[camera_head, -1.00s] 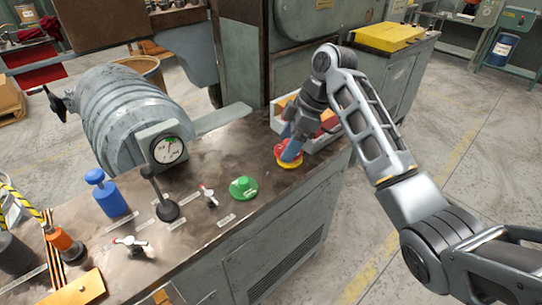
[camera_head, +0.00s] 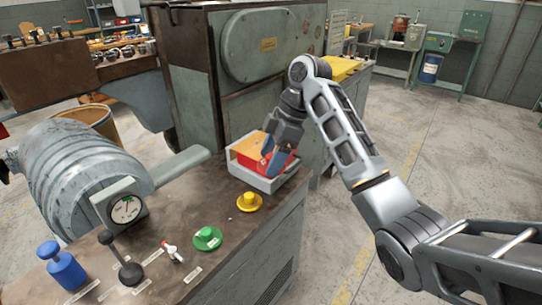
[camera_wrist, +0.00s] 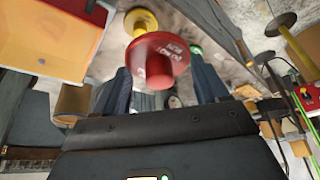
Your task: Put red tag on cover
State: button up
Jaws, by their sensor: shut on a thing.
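A red round tag (camera_wrist: 160,52) with white lettering and a short stem shows in the wrist view. My gripper (camera_wrist: 162,88) is shut on its stem between the two blue fingers. In the head view my gripper (camera_head: 278,164) hangs over a grey tray (camera_head: 262,180). There the held tag is hard to tell from the red box behind it. I cannot tell whether this is the task's cover.
A yellow knob (camera_head: 249,202) and a green knob (camera_head: 207,238) stand on the bench (camera_head: 215,195). A gauge (camera_head: 126,209), a black lever (camera_head: 130,272) and a blue plunger (camera_head: 62,268) are left.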

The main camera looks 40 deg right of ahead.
aim_at(271, 155)
jog(key=shift+r+p, duration=2.65)
jog(key=shift+r, duration=0.35)
jog(key=shift+f, duration=0.15)
